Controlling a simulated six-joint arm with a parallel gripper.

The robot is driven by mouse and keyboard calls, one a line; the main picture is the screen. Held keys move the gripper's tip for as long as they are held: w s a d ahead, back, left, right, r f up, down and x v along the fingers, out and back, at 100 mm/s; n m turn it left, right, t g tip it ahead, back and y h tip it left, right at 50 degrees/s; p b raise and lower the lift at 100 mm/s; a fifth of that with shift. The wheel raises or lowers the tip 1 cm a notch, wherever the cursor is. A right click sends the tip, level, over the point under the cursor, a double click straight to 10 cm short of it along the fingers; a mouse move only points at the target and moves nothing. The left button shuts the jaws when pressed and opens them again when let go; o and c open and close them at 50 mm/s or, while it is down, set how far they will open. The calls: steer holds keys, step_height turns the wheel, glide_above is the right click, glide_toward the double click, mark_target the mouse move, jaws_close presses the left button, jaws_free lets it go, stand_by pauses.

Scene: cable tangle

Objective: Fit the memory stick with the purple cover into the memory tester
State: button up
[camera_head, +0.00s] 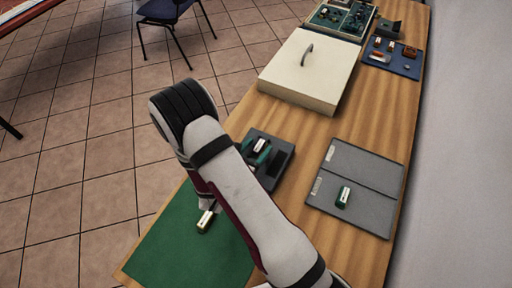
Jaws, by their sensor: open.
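My arm reaches across the front of the table, and my gripper (208,204) points down over the green mat (170,247). It is mostly hidden behind my arm, and its jaws are open. A small pale memory stick (205,222) with a dark edge is on the mat, right at the jaws; I cannot tell whether they touch it. No purple cover can be made out on any stick. A dark grey device (280,162), which may be the memory tester, stands behind my arm with a teal-and-white piece (260,149) on it. My arm hides part of the device.
A grey two-part tray (372,160) at right holds a green-and-white stick (343,197). A closed cream box (300,78) with a handle stands behind. Farther back are a blue tray (405,67) with small parts and a compartment box (341,20). Bare wood lies between them.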

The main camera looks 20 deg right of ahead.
steer(key=v, duration=1.5)
steer(key=shift+s+a+r, duration=0.25)
step_height(320, 180, up, 6)
